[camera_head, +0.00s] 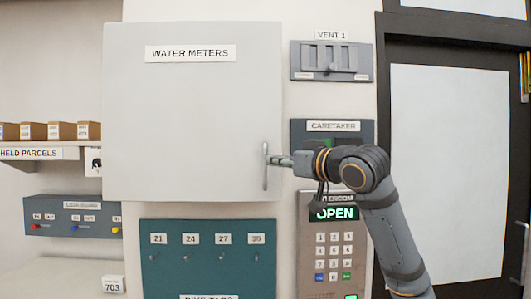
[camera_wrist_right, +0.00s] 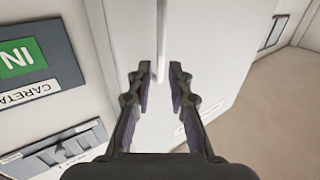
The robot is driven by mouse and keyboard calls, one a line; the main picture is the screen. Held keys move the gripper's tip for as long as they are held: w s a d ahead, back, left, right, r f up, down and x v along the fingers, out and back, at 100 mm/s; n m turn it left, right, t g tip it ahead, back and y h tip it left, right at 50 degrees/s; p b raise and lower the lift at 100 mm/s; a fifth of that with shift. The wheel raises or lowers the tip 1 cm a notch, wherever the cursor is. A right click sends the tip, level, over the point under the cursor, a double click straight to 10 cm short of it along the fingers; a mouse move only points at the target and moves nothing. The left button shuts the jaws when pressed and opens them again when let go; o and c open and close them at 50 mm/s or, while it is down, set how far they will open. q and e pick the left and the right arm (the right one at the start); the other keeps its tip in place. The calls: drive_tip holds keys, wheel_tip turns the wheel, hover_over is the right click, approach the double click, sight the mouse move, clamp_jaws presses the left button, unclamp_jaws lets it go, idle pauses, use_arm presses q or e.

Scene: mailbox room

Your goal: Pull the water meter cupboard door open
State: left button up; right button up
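The water meter cupboard door (camera_head: 190,120) is a large pale grey panel with a "WATER METERS" label (camera_head: 190,54). Its upright metal bar handle (camera_head: 265,172) is near the lower right edge. My right gripper (camera_head: 272,160) reaches the handle from the right. In the right wrist view the handle (camera_wrist_right: 161,40) runs between the two fingertips of the right gripper (camera_wrist_right: 161,75). The fingers are parted, with a small gap seeming to show on each side of the bar. The door looks shut or nearly so; I cannot tell exactly. My left gripper is not in view.
A vent panel (camera_head: 331,62), a caretaker box (camera_head: 303,131) and an intercom keypad (camera_head: 334,245) are on the wall to the right of the door. A teal key panel (camera_head: 208,270) is below it. A parcel shelf (camera_head: 45,153) is at left.

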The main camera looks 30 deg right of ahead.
sight(265, 184)
drive_tip(key=w+p, duration=0.2)
drive_tip(key=w, duration=0.4)
drive_tip(key=shift+a, duration=0.15)
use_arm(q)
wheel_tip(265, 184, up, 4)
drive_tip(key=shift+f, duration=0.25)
use_arm(e)
drive_tip(key=shift+s, duration=0.1)
drive_tip(key=shift+c, duration=0.3)
clamp_jaws()
